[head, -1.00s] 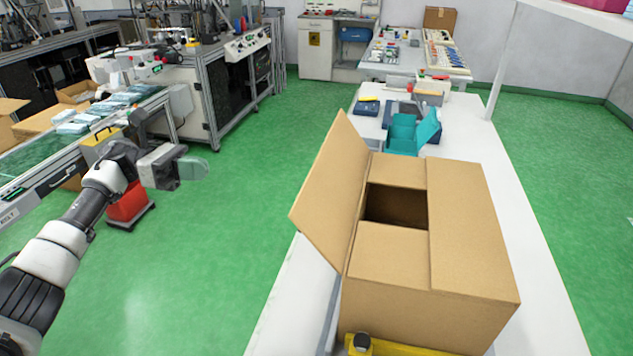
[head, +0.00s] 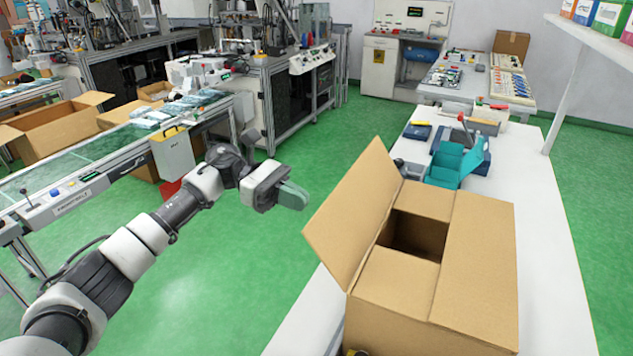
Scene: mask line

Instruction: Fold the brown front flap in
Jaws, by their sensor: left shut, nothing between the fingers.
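A brown cardboard box (head: 400,325) stands on the white table. Its left flap (head: 352,210) stands up and leans outward to the left. The near flap (head: 398,281) and far flap (head: 424,201) lie folded in, with a dark gap between them. I cannot tell which one the task calls the front flap. My left gripper (head: 292,195) is shut and empty, in the air left of the standing flap and apart from it.
A teal open container (head: 455,165) stands on the white table (head: 548,240) behind the box. A conveyor (head: 75,165) with packets runs at the left. Green floor (head: 230,270) lies open between conveyor and table. A shelf (head: 590,35) juts in at upper right.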

